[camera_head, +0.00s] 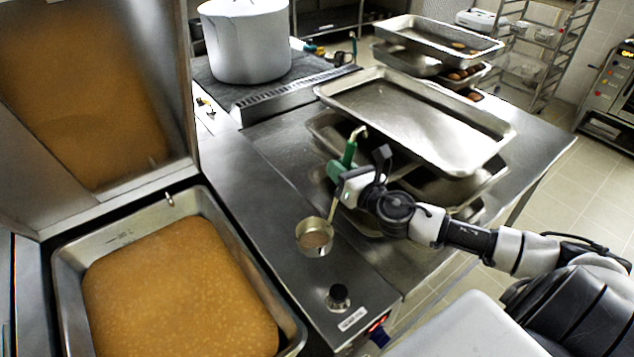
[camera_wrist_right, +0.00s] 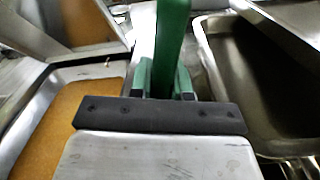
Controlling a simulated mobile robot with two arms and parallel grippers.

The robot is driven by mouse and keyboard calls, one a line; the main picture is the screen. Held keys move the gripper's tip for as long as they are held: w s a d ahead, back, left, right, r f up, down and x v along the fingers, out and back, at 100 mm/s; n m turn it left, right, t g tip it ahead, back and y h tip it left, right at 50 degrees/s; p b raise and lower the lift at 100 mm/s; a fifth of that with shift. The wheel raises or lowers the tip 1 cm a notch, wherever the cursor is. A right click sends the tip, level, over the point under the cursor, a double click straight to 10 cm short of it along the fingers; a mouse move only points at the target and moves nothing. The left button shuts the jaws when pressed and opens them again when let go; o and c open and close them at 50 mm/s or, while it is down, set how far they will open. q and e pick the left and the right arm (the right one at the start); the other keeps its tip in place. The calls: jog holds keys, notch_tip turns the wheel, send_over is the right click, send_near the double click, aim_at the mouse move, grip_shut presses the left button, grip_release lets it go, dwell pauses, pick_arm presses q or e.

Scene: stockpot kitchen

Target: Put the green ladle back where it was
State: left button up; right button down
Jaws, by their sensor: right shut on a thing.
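The green ladle (camera_head: 349,153) has a green grip with a hooked metal end at the top. A thin steel shaft runs down to a round bowl (camera_head: 314,238), brownish inside. My right gripper (camera_head: 341,174) is shut on the green grip and holds the ladle about upright, its bowl low over the steel counter by the control knob. I cannot tell whether the bowl touches the counter. In the right wrist view the green handle (camera_wrist_right: 172,45) rises between the fingers (camera_wrist_right: 165,82). My left gripper is not in view.
A pan of orange-brown soup (camera_head: 180,290) with a raised lid (camera_head: 85,90) is at left. A large stockpot (camera_head: 246,42) stands on the stove behind. Stacked steel trays (camera_head: 480,135) fill the counter right of the ladle. A black knob (camera_head: 338,296) is in front.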

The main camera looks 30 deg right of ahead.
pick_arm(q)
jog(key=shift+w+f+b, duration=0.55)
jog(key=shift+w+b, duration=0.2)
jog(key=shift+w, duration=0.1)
pick_arm(e)
jog(key=w+a+f, duration=0.1)
jog(key=w+f, duration=0.5)
jog(key=f, duration=0.2)
jog(key=shift+w+a, duration=0.2)
jog(key=shift+w, duration=0.15)
jog(key=shift+s+f, duration=0.1)
jog(key=shift+f, duration=0.05)
jog(key=c, duration=1.1)
grip_release()
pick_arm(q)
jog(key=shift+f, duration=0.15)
